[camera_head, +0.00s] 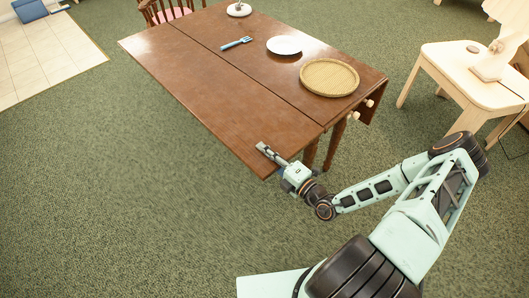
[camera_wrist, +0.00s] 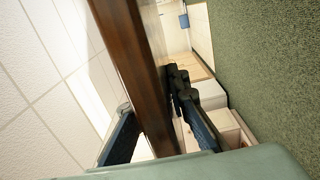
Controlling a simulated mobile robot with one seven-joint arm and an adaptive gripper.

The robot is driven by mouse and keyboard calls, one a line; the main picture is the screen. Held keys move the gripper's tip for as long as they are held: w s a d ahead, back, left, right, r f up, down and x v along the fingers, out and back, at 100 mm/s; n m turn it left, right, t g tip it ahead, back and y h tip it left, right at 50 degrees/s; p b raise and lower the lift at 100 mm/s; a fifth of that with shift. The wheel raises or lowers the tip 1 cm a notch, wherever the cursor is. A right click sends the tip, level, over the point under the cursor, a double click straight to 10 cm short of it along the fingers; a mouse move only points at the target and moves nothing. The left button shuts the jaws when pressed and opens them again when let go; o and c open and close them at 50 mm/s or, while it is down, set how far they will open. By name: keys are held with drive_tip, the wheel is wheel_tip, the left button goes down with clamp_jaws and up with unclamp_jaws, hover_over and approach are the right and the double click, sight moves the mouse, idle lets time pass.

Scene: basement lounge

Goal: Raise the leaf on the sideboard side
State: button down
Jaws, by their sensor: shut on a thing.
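A brown wooden drop-leaf table (camera_head: 262,75) stands on the carpet. Its leaf on the left side (camera_head: 205,95) lies about level with the fixed top, with a long seam between them. My gripper (camera_head: 268,152) is at the near corner of this leaf, shut on its edge. In the wrist view, the leaf's dark edge (camera_wrist: 135,60) runs between the two fingers (camera_wrist: 152,95), with a finger on each face. The leaf on the right side (camera_head: 374,97) hangs down. What lies under the raised leaf is hidden in the head view.
Light knobs (camera_head: 354,115) show at the near end. A pale side table (camera_head: 450,62) stands right; carpet is clear left.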

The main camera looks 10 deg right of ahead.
drive_tip(key=shift+a+r, duration=0.1)
drive_tip(key=shift+r, duration=0.2)
drive_tip(key=c, duration=1.8)
unclamp_jaws()
drive_tip(key=shift+c, duration=0.2)
drive_tip(key=shift+s+d+f, duration=0.1)
drive_tip(key=shift+s+d, duration=0.15)
drive_tip(key=shift+d, duration=0.1)
drive_tip(key=v, duration=1.1)
drive_tip(key=shift+s, duration=0.15)
